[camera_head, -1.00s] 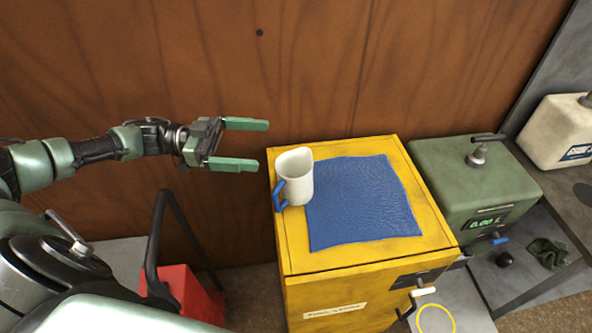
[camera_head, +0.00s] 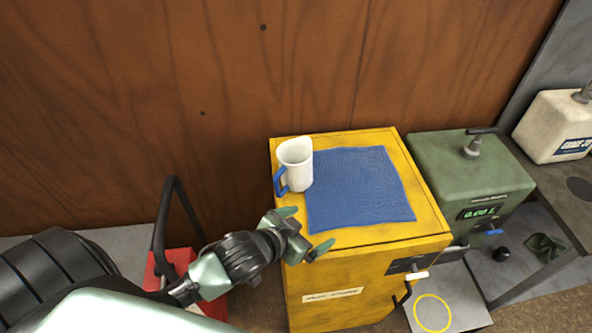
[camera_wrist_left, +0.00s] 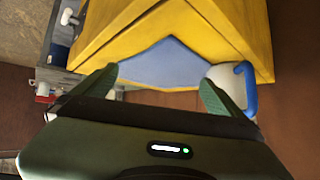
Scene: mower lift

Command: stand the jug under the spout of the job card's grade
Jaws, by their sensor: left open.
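The white jug (camera_head: 297,164) with a blue handle stands upright on the yellow cabinet (camera_head: 423,228), at the left edge of the blue cloth. My left gripper (camera_head: 306,231) is open and empty, near the cabinet's front left, in front of the jug and apart from it. In the left wrist view the jug (camera_wrist_left: 226,82) shows to the right, partly behind a finger of the left gripper (camera_wrist_left: 160,92). The green dispenser (camera_head: 468,175) to the right has a display reading 0.00 L and a blue-handled tap. No job card can be made out. My right gripper is not in view.
The blue cloth (camera_head: 358,188) covers much of the cabinet top. A yellow ring (camera_head: 433,312) marks a grey plate at front right. A cream canister (camera_head: 556,126) stands on the right bench. A red box (camera_head: 176,262) with a black handle is at left. A brown wall rises behind.

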